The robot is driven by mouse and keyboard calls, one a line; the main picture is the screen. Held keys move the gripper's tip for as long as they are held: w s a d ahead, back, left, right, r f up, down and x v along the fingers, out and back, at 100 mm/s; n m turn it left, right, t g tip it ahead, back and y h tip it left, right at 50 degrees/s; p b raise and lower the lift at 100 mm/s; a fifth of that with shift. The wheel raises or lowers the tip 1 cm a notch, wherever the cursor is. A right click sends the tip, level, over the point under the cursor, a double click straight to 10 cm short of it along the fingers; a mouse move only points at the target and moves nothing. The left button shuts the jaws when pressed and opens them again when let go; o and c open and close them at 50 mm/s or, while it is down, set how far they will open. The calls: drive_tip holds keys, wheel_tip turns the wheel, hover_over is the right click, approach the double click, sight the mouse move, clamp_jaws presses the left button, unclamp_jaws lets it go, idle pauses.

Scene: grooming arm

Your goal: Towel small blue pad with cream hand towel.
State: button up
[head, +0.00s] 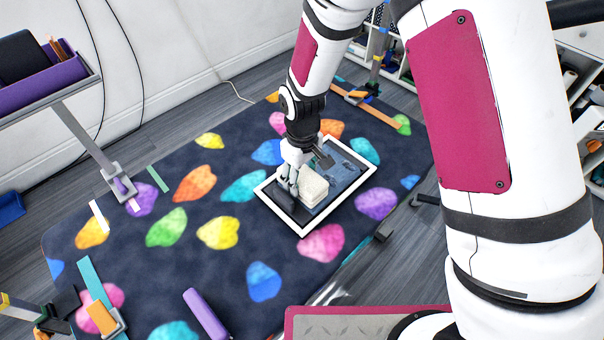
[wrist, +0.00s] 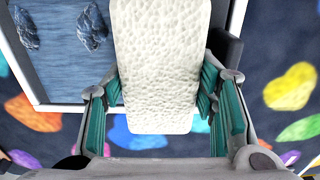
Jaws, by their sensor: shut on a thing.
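My gripper (head: 300,178) is shut on the cream hand towel (head: 314,192), a thick textured block. In the wrist view the towel (wrist: 165,75) fills the middle, with the teal-lined fingers of my gripper (wrist: 165,105) on both its sides. Below it lies a white-framed tray (head: 304,228) with a blue wavy surface, which seems to be the small blue pad (head: 340,175). In the wrist view the blue pad (wrist: 65,45) shows at the upper left with two dark rocky lumps on it. I cannot tell whether the towel touches the pad.
The tray lies on a dark mat (head: 150,275) with coloured rock shapes. A purple roller-like object (head: 206,314) lies at the mat's near edge. A stand with a purple bin (head: 45,85) is at the left, and shelves (head: 397,65) are at the back right. Much of the mat is clear.

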drive_tip(key=shift+w+d+b, duration=0.95)
drive_tip(key=shift+w+d, duration=1.45)
drive_tip(key=shift+w+d+f+b, duration=0.15)
drive_tip(key=shift+w+d+b, duration=0.9)
drive_tip(key=shift+w+d, duration=1.35)
drive_tip(key=shift+s, duration=0.1)
drive_tip(key=shift+s+a+p, duration=0.95)
drive_tip(key=shift+s+a, duration=1.45)
drive_tip(key=shift+s+a+p, duration=0.8)
drive_tip(key=shift+s+a, duration=1.55)
drive_tip(key=shift+a, duration=0.1)
